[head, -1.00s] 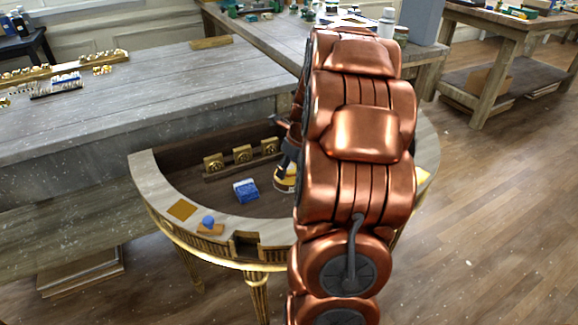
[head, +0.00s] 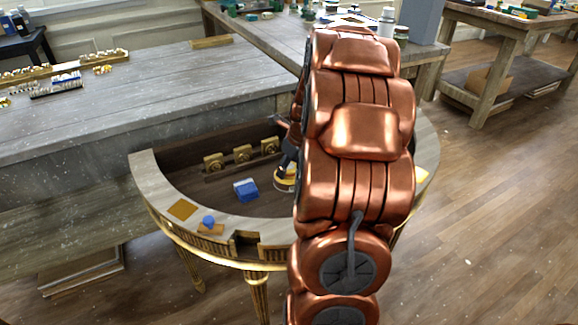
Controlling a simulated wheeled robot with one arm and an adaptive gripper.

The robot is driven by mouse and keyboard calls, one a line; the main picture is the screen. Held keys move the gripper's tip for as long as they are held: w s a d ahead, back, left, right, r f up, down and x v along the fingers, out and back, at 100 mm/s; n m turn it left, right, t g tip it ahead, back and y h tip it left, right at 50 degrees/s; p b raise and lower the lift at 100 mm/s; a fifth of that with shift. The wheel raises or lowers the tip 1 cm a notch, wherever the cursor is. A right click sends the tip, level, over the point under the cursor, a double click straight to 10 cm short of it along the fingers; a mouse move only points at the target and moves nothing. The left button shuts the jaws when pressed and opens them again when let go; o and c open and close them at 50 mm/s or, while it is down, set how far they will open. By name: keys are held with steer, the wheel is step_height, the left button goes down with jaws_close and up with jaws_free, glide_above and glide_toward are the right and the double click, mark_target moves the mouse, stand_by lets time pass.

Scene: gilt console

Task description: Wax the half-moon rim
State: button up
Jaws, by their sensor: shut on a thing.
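The half-moon console has a pale curved rim (head: 152,183) with gilt trim below and a dark recessed top inside the curve. A round tin with a yellow and white band (head: 284,183) is at the right of the recess, partly hidden by my arm. My gripper (head: 287,166) is mostly hidden behind my copper arm. Its dark visible part is right above the tin, and it appears shut on the tin. I cannot tell whether the tin touches the surface. A blue and white block (head: 246,189) lies in the recess, left of the tin.
On the rim's front left are an orange-brown square (head: 182,210) and a small blue knob (head: 208,221) on a tan piece. Gilt ornaments (head: 243,153) line the recess's back. A grey workbench (head: 150,110) stands behind. My arm hides the rim's right front.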

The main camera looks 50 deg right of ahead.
steer(key=shift+f, duration=0.1)
steer(key=shift+r+p, duration=2.6)
steer(key=shift+r, duration=0.95)
